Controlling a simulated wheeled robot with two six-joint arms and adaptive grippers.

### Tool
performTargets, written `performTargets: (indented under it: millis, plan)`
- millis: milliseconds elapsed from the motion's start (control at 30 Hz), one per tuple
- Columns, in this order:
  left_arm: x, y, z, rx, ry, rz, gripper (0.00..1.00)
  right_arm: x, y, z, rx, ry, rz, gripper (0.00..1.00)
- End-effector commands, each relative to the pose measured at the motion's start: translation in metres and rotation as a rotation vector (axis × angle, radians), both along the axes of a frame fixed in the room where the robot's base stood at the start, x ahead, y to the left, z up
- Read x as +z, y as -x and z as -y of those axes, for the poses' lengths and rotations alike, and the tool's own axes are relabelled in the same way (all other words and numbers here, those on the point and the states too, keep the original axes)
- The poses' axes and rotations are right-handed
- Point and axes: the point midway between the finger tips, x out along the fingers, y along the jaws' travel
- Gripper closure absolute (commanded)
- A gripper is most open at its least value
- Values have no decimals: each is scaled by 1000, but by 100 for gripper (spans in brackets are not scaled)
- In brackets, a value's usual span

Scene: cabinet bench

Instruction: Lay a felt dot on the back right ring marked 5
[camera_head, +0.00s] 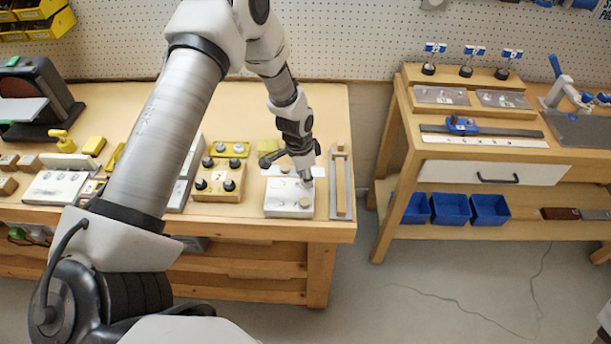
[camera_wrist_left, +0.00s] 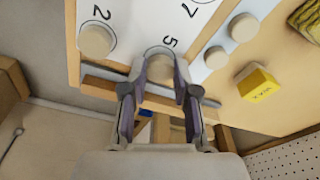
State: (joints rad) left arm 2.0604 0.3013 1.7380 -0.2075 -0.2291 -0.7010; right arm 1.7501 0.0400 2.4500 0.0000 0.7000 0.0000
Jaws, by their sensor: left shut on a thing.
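A white board (camera_head: 288,209) with numbers lies near the right end of the left bench; it also shows in the wrist view (camera_wrist_left: 138,20). My left gripper (camera_head: 306,178) is over its back right part. In the wrist view, my left gripper (camera_wrist_left: 159,72) is shut on a round beige felt dot (camera_wrist_left: 160,62), right beside the printed 5. Another felt dot (camera_wrist_left: 96,40) lies beside the 2. Two spare dots (camera_wrist_left: 215,57) (camera_wrist_left: 243,27) sit on a white strip behind the board. My right gripper is out of view.
A yellow block marked WAX (camera_wrist_left: 257,82) stands behind the spare dots. A grey rail with a wooden bar (camera_head: 341,185) lies right of the board. Wooden blocks with knobs (camera_head: 220,180) stand to its left. A gap separates the bench from the second bench (camera_head: 400,150).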

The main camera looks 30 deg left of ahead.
Motion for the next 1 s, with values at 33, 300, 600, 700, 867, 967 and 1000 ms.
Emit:
performTargets:
  millis: [33,300,600,700,867,967,1000]
  plan:
    - [0,0,0,0,0,0,93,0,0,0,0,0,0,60]
    - [0,1,0,0,0,0,93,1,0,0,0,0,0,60]
    - [-1,1,0,0,0,0,93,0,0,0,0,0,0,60]
    - [-3,2,0,0,0,0,93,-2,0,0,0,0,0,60]
    - [-5,2,0,0,0,0,93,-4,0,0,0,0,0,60]
    - [-4,2,0,0,0,0,64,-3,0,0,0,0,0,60]
    - [-4,2,0,0,0,0,50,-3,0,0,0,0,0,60]
